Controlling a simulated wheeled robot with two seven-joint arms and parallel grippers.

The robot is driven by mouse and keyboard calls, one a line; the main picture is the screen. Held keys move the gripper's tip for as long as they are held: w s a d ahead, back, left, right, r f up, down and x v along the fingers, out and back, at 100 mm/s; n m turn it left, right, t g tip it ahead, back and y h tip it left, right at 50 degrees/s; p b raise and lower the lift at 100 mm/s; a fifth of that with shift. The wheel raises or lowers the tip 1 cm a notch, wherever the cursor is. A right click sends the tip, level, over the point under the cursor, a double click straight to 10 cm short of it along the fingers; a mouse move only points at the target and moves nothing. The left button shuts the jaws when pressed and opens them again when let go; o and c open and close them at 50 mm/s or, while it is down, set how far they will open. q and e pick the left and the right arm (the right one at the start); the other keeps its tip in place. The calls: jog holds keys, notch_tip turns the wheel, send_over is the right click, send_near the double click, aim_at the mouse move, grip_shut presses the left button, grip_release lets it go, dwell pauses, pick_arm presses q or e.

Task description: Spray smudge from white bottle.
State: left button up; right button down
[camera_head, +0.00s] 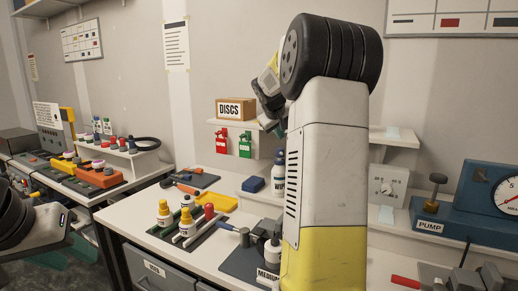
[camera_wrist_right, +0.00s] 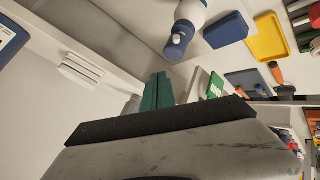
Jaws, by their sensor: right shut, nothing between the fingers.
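A white bottle (camera_head: 278,177) with dark markings stands on the bench, partly hidden behind my right arm. In the right wrist view, a white bottle (camera_wrist_right: 190,12) with a blue top (camera_wrist_right: 177,43) shows at the upper middle, cut off by the frame edge; it looks like the same one. My right gripper (camera_wrist_right: 158,90) is shut and empty, its green fingers pointing toward the bottle but apart from it. In the head view, my right arm hides most of the gripper. My left arm shows at the left edge, its fingers out of view. I cannot make out a smudge.
White bottles with yellow caps (camera_head: 164,214) stand on a dark mat at the bench front. A yellow tray (camera_head: 216,203) and a blue box (camera_head: 253,184) lie nearby. A shelf above holds a DISCS box (camera_head: 235,108). A blue pump (camera_head: 440,214) stands at the right.

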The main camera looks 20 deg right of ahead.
aim_at(280, 149)
notch_tip(280, 149, up, 5)
jog(key=shift+f, duration=0.15)
dwell(2.6)
jog(key=shift+d+f+m+t+y, duration=0.1)
jog(key=shift+f+m+t+y, duration=0.45)
jog(key=shift+m, duration=1.65)
jog(key=shift+a+f+m+t+y, duration=0.1)
jog(key=shift+f+m+y, duration=0.5)
jog(key=shift+f+m, duration=1.25)
jog(key=shift+d+f+m+t+y, duration=0.1)
jog(key=shift+f+m+t+y, duration=0.35)
jog(key=shift+m, duration=2.1)
jog(key=shift+f, duration=0.3)
jog(key=shift+s+f, duration=0.1)
jog(key=shift+f, duration=0.2)
